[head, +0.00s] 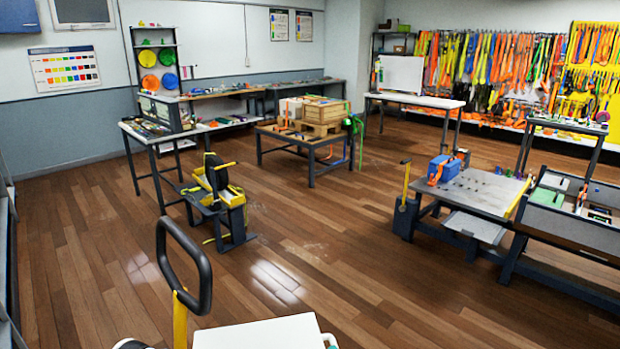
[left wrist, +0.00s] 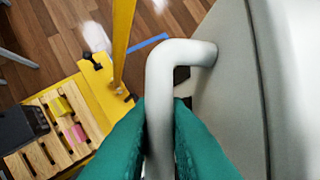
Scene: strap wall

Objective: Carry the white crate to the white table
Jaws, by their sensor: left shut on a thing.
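The white crate (head: 255,335) shows only in part at the bottom edge of the head view, as a flat white top. In the left wrist view its pale side wall (left wrist: 232,85) fills the right, with a bent white tube handle (left wrist: 180,52) standing out from it. My left gripper (left wrist: 159,112), with teal fingers, is shut around this handle. What is under the crate is hidden. A table with a white top (head: 440,102) stands far off at the back right, in front of the strap wall. My right gripper is in neither view.
A black loop handle on a yellow post (head: 180,320) stands close, left of the crate. A black and yellow strapping cart (head: 225,205), a low table with boxes (head: 305,137) and a grey workbench (head: 470,190) stand around. The wooden floor between them is open.

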